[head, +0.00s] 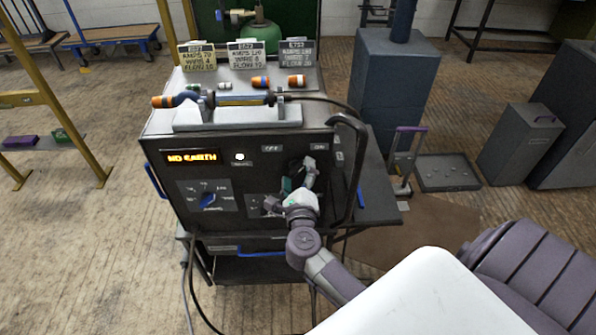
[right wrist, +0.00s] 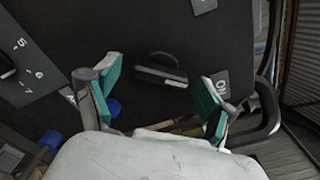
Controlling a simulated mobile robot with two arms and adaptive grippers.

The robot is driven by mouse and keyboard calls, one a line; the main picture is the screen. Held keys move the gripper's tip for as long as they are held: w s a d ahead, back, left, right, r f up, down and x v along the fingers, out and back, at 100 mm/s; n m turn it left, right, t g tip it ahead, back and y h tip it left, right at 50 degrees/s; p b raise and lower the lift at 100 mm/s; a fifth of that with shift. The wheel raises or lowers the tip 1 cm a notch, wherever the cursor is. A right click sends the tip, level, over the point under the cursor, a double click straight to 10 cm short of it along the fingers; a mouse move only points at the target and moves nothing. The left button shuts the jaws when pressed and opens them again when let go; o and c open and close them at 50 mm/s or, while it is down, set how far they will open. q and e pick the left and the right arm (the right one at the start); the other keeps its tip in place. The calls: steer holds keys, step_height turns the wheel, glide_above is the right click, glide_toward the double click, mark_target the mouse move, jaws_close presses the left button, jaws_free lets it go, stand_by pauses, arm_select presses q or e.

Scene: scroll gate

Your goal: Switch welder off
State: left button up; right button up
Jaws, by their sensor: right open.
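The welder (head: 240,148) is a dark box on a cart, with an orange display reading "NO EARTH". In the right wrist view a dark rotary switch (right wrist: 160,70) sits on its front panel, its pale mark towards the ON label (right wrist: 220,85). Another label (right wrist: 203,5) is partly cut off at the top. In the head view the switch is mostly hidden by my right gripper (head: 303,172). In the right wrist view the gripper (right wrist: 160,95) is open, its teal pads on either side of the switch, without visible contact. My left gripper is not in view.
A curved handle bar (head: 354,165) stands along the panel's right edge, near my gripper. A blue dial (head: 208,200) is at the lower left of the panel. The torch (head: 235,100) rests on a holder on top. Cables hang below.

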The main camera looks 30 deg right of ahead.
steer(key=shift+w, duration=0.1)
steer(key=c, duration=1.2)
steer(key=shift+o, duration=0.2)
steer(key=shift+r+n+p, duration=0.15)
steer(key=shift+n+p, duration=0.65)
steer(key=shift+p, duration=0.4)
steer(key=n+p, duration=0.8)
steer(key=n, duration=0.1)
steer(key=shift+n+p, duration=0.3)
steer(key=shift+n, duration=0.1)
steer(key=shift+n+p, duration=1.15)
steer(key=shift+n, duration=1.05)
steer(key=o, duration=1.2)
steer(key=shift+c, duration=0.2)
